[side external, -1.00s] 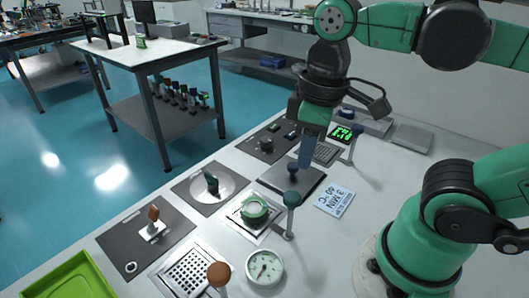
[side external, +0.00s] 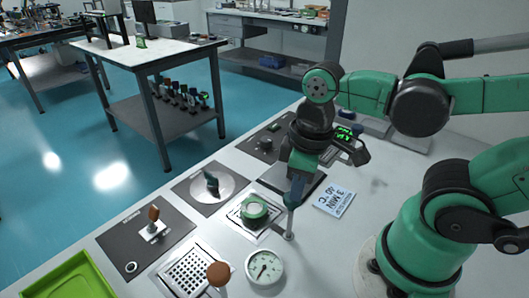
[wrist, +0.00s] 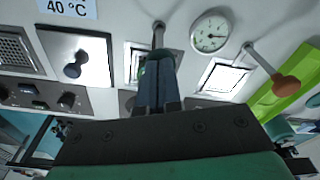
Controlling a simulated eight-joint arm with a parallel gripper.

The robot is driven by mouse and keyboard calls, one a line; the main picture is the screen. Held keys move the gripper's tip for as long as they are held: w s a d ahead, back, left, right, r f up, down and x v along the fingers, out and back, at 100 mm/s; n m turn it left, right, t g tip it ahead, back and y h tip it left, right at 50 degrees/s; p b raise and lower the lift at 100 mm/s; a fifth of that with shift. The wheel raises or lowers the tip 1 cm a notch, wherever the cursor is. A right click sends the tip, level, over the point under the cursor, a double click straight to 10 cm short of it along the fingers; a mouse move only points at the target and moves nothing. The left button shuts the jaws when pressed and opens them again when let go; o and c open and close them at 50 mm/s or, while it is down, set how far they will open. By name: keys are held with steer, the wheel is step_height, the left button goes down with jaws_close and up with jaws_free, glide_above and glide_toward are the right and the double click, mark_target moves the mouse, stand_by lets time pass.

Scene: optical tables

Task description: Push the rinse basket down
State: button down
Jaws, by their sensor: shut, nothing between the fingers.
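My gripper (side external: 293,203) is shut and empty, pointing down at the post (side external: 289,228) beside a square well with a green ring (side external: 255,209). The post's teal knob is hidden behind the fingers; I cannot tell whether they touch it. In the wrist view the shut fingers (wrist: 157,65) reach toward the post (wrist: 158,34). A second post with an orange-brown knob (side external: 219,273) stands beside a perforated square plate (side external: 184,275). No readable label shows which fitting is the rinse basket.
A dial gauge (side external: 264,267) sits near the post. A sign reading 3 MIN 40 °C (side external: 335,201) lies to the right. A plate with a light disc and dark knob (side external: 211,184) is further back. A green tray (side external: 68,280) is at front left.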

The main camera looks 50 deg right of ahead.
steer(key=shift+f, duration=2.85)
steer(key=shift+s+d+r, duration=0.25)
steer(key=shift+s+d, duration=0.05)
steer(key=shift+s, duration=0.4)
steer(key=shift+s+d+r, duration=0.25)
steer(key=shift+s+d, duration=0.05)
steer(key=shift+s, duration=0.4)
steer(key=shift+r, duration=0.1)
step_height(320, 180, up, 10)
